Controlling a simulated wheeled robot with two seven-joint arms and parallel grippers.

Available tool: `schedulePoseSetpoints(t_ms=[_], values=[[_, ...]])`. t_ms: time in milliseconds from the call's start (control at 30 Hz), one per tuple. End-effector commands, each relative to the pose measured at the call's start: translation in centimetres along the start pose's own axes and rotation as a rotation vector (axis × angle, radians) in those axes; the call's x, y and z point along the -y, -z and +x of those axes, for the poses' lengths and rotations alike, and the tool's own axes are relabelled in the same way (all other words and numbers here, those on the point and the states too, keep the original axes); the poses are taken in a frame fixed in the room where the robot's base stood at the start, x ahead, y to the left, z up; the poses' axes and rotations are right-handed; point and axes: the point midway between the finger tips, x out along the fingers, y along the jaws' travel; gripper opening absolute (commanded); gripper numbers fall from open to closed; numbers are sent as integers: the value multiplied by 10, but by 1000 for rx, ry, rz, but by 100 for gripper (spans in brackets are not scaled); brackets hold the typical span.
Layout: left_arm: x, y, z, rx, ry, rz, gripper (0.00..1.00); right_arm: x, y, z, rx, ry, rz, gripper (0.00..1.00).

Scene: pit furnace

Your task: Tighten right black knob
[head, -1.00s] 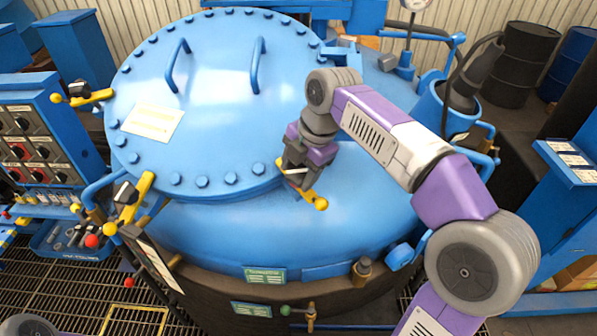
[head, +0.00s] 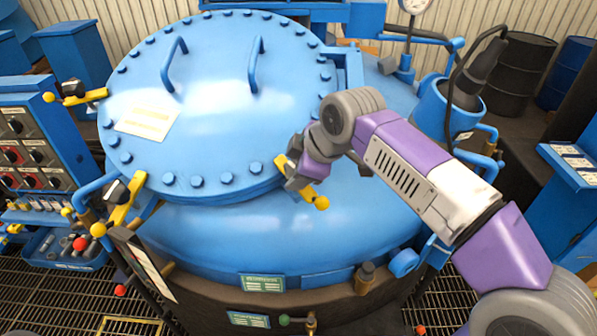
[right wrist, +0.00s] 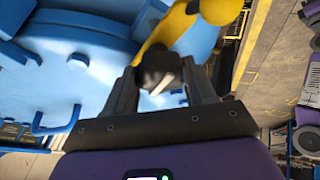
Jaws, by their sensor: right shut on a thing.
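The right black knob (right wrist: 160,68) sits between the two fingers of my right gripper (right wrist: 165,85), which is shut on it. It belongs to a yellow clamp (head: 317,200) at the right front edge of the round blue lid (head: 215,105). In the head view, my right gripper (head: 297,178) covers the knob, and my wrist comes in from the right. In the right wrist view, the yellow clamp (right wrist: 190,25) lies just beyond the fingers. My left gripper is not in view.
Two more yellow clamps with black knobs, one at front left (head: 122,203) and one at far left (head: 78,93), stand by the lid. A control panel (head: 28,150) is at left. A blue cylinder (head: 450,108) with a cable stands at right.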

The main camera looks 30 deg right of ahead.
Motion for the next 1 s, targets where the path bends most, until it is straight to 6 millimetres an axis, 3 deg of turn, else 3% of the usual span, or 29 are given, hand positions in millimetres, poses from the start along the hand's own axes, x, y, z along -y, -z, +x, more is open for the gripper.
schedulePoseSetpoints(t_ms=[300, 867, 900, 1000], values=[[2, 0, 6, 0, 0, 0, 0, 3, -3, 4, 11, -40, 120, 24], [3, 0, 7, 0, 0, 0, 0, 3, -3, 4, 14, -47, 149, 24], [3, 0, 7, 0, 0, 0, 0, 3, -3, 4, 14, -47, 149, 58], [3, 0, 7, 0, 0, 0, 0, 3, -3, 4, 13, -48, 149, 73]])
